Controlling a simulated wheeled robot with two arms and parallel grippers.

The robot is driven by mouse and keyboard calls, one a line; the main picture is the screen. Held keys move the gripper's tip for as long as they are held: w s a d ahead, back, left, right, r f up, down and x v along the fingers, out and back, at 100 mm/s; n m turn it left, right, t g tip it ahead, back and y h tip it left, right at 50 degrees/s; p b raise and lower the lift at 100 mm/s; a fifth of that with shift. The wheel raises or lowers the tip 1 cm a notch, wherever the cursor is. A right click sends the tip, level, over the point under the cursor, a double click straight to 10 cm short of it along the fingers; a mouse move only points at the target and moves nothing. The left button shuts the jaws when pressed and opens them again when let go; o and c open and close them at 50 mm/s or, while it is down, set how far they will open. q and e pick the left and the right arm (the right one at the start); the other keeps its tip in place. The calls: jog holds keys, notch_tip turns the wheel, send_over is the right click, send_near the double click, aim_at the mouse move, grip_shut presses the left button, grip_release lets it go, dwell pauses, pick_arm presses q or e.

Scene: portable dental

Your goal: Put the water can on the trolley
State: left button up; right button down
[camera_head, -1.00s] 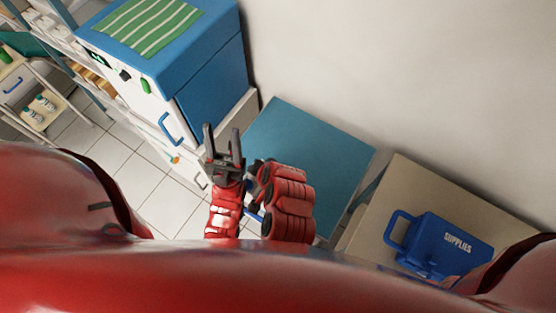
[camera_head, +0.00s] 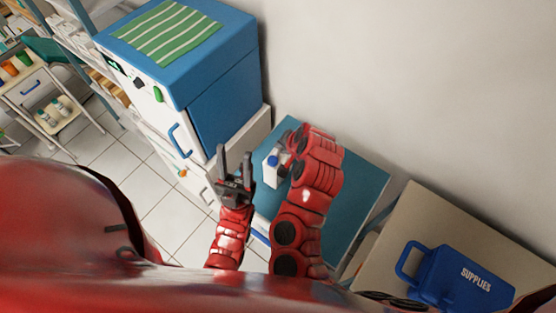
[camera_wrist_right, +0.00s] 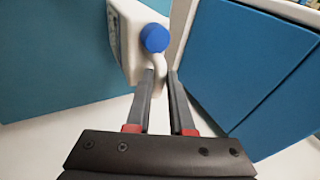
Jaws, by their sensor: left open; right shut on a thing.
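The water can (camera_head: 270,172) is white with a blue cap and shows just left of my right arm, in front of the blue table top. In the right wrist view the can (camera_wrist_right: 126,50) is at the top, with its white handle between the fingers. My right gripper (camera_wrist_right: 163,78) is shut on that handle; in the head view it is mostly hidden by the arm. My left gripper (camera_head: 235,158) is open and empty, left of the can. A white trolley (camera_head: 42,100) with a blue handle stands at the far left, well away from both grippers.
A blue and white cabinet (camera_head: 220,100) with a striped green cloth stands between the trolley and the blue table (camera_head: 355,190). A blue supplies box (camera_head: 455,280) sits on a beige surface at right. Tiled floor (camera_head: 125,165) is open at left.

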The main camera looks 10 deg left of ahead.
aim_at(283, 155)
jog(key=shift+w+d+b, duration=0.1)
jog(key=shift+w+b, duration=0.35)
jog(key=shift+f+b, duration=1.2)
jog(key=shift+f, duration=0.5)
jog(key=shift+r, duration=0.1)
jog(key=c, duration=0.8)
grip_release()
